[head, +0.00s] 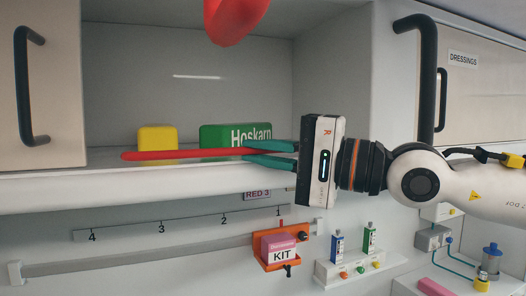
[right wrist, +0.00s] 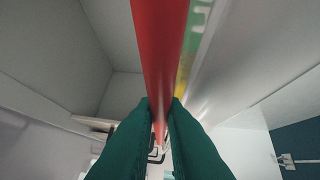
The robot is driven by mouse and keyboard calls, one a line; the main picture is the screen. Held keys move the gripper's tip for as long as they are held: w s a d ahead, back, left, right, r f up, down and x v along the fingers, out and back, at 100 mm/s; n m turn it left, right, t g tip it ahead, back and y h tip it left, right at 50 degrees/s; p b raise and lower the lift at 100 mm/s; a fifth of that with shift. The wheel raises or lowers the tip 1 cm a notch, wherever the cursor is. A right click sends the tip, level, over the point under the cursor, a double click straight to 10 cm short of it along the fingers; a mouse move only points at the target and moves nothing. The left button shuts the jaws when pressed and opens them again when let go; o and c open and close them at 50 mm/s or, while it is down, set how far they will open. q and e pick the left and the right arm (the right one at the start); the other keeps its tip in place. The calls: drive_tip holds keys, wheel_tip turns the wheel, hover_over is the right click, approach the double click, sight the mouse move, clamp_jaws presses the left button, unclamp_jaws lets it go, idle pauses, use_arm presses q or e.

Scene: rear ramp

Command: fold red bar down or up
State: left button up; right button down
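The red bar (head: 180,155) is long and thin and lies about level along the front edge of the open shelf in the head view. My right gripper (head: 252,153) comes in from the right, with its teal fingers above and below the bar's right end. In the right wrist view the red bar (right wrist: 160,45) runs between the two fingertips (right wrist: 161,103), which touch it from both sides. The gripper is shut on the bar. Part of the bar's right end is hidden by the fingers. My left gripper is not in view.
A yellow block (head: 157,138) and a green box (head: 222,135) stand on the shelf behind the bar. A red object (head: 235,18) hangs at the top. Below are a numbered rail (head: 190,226) and an orange holder with a pink kit box (head: 279,247). Cabinet doors flank the shelf.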

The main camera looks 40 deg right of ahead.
drive_tip(key=r+m+g+h+p, duration=0.1)
drive_tip(key=r+m+g+p, duration=0.1)
drive_tip(key=w+r+m+g+p, duration=0.1)
drive_tip(key=r+p, duration=0.1)
drive_tip(key=p, duration=0.1)
drive_tip(key=shift+w+d+m+g+h, duration=0.15)
drive_tip(key=shift+m+g+h, duration=0.25)
drive_tip(key=m+g, duration=0.1)
drive_tip(key=w+r+m+g, duration=0.1)
drive_tip(key=shift+w+d+r+g, duration=0.15)
drive_tip(key=shift+w+r+g, duration=0.15)
drive_tip(key=shift+g, duration=0.1)
drive_tip(key=g, duration=0.1)
drive_tip(key=w+m+g, duration=0.1)
drive_tip(key=w+r, duration=0.1)
drive_tip(key=shift+d+m+g, duration=0.25)
drive_tip(key=shift+m+g, duration=0.05)
drive_tip(key=shift+g, duration=0.1)
drive_tip(key=shift+w+d+r+m+g, duration=0.15)
drive_tip(key=shift+w+m+g, duration=0.25)
drive_tip(key=shift+w+g, duration=0.25)
drive_tip(key=shift+w+d+m+g, duration=0.1)
drive_tip(key=shift+w+m+g, duration=0.3)
drive_tip(key=shift+g, duration=0.35)
